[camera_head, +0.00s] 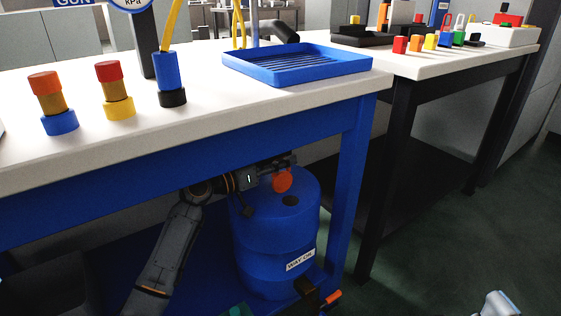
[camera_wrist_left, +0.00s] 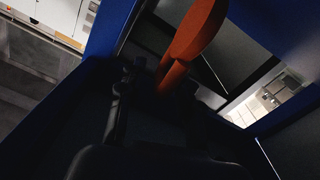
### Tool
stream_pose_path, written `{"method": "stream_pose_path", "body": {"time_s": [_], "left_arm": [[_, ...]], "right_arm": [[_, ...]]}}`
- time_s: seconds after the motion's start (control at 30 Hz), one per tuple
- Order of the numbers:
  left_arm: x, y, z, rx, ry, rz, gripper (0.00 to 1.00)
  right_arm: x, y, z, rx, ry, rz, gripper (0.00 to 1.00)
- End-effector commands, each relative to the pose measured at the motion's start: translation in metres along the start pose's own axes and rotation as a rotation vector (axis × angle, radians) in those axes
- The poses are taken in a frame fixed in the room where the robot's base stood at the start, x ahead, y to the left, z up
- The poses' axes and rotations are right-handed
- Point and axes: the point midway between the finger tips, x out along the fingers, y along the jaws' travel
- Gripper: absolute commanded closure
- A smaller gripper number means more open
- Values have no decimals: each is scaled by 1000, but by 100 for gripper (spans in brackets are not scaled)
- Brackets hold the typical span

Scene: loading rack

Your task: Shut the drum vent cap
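The blue drum (camera_head: 272,245) with a "WAY OIL" label stands under the blue-framed bench. Its orange vent cap (camera_head: 282,180) stands tilted up above the drum top, beside a dark round opening (camera_head: 290,200). My left gripper (camera_head: 284,162) is at the drum's top edge, just behind and above the cap. In the left wrist view the orange cap (camera_wrist_left: 198,30) and its stem (camera_wrist_left: 170,78) are close in front of the dark fingers (camera_wrist_left: 150,100). Shadow hides whether the fingers touch it or how far apart they are.
The white bench top (camera_head: 215,110) and its blue apron are close above my left arm. A blue leg (camera_head: 352,190) stands right of the drum. A small tap with an orange-red end (camera_head: 333,297) sticks out low on the drum. A blue tray (camera_head: 296,64) lies on the bench. Floor at right is mostly clear.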

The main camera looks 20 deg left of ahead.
Motion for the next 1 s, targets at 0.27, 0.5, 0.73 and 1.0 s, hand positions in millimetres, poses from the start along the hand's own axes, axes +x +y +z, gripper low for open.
{"method": "stream_pose_path", "body": {"time_s": [0.27,0.5,0.73,1.0], "left_arm": [[0,0,0,0,0,0,86],[0,0,0,0,0,0,100],[0,1,1,10,-1,0,100],[0,11,6,115,-1,2,100]], "right_arm": [[1,0,0,0,3,0,13],[2,0,-1,-1,6,1,13],[0,0,0,-1,6,1,13],[2,1,4,-7,35,-9,13]]}}
